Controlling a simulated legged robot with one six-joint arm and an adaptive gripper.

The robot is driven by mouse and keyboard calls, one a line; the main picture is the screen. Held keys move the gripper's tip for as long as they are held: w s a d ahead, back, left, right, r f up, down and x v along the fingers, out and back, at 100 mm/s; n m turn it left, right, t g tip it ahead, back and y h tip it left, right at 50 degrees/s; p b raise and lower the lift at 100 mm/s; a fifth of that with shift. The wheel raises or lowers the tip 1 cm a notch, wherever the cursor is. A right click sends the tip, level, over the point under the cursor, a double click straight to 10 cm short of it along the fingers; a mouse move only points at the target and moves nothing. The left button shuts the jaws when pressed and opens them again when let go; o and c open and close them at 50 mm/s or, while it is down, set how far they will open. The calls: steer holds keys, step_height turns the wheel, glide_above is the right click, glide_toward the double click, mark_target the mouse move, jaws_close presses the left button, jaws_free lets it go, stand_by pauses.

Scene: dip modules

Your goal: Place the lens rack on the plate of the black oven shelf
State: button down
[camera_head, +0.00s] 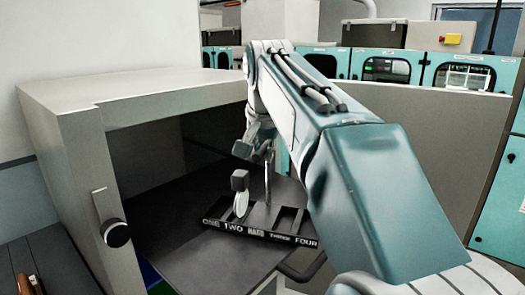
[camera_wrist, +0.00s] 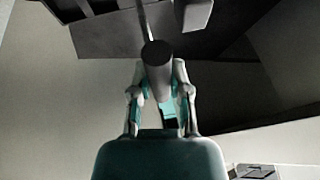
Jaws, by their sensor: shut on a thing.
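The lens rack (camera_head: 258,233) is a low black frame with white number words along its front bar. It lies over the dark plate of the oven shelf (camera_head: 190,232); I cannot tell whether it touches. A pale round lens with a dark block on top (camera_head: 240,196) stands in its left part. A thin upright rod rises from the rack. My gripper (camera_head: 256,148) is above the rack, partly hidden by my arm. In the wrist view, my gripper (camera_wrist: 160,92) is shut on the dark cylindrical handle (camera_wrist: 157,56) at the rod's end.
The oven's grey housing (camera_head: 60,125) encloses the shelf at left and above, with a black knob (camera_head: 117,233) on its front edge. A pale panel (camera_head: 430,150) stands at right. Bare plate lies left of and in front of the rack. Teal cabinets (camera_head: 385,68) stand behind.

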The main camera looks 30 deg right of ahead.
steer(key=c, duration=0.6)
jaws_free()
steer(key=v, duration=1.2)
steer(key=shift+a, duration=0.1)
steer(key=shift+s, duration=0.1)
